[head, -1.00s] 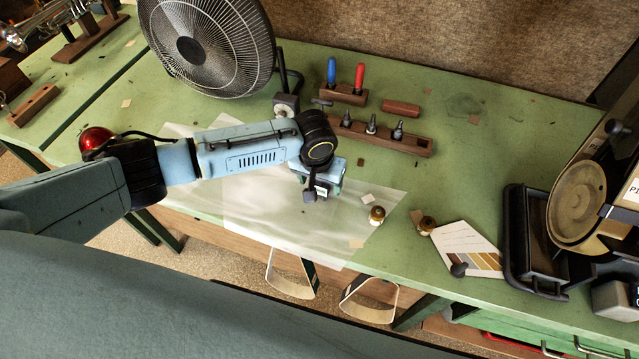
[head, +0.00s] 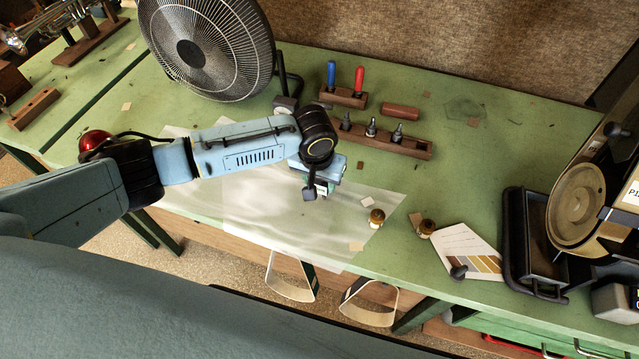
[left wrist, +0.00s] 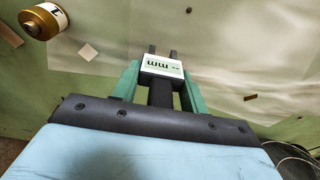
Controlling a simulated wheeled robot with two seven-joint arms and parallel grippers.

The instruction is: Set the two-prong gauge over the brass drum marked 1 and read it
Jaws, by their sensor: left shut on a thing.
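My left gripper (head: 318,188) is above the pale sheet on the green bench. In the left wrist view its green fingers (left wrist: 162,88) are shut on the two-prong gauge (left wrist: 162,66). The gauge has a white display showing dashes and "mm", and two dark prongs pointing away from the gripper. Two small brass drums stand on the bench to the right of the gripper: one at the sheet's edge (head: 377,217), the other further right (head: 426,227). One brass drum (left wrist: 43,20) shows at the wrist view's upper left, apart from the prongs; I cannot surely read its mark.
A large fan (head: 205,48) stands behind my left arm. A wooden block with dark bits (head: 385,137) and a rack with blue and red tools (head: 343,95) are at the back. A colour card (head: 465,248) and black tray (head: 540,255) are on the right. Small flat chips lie about.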

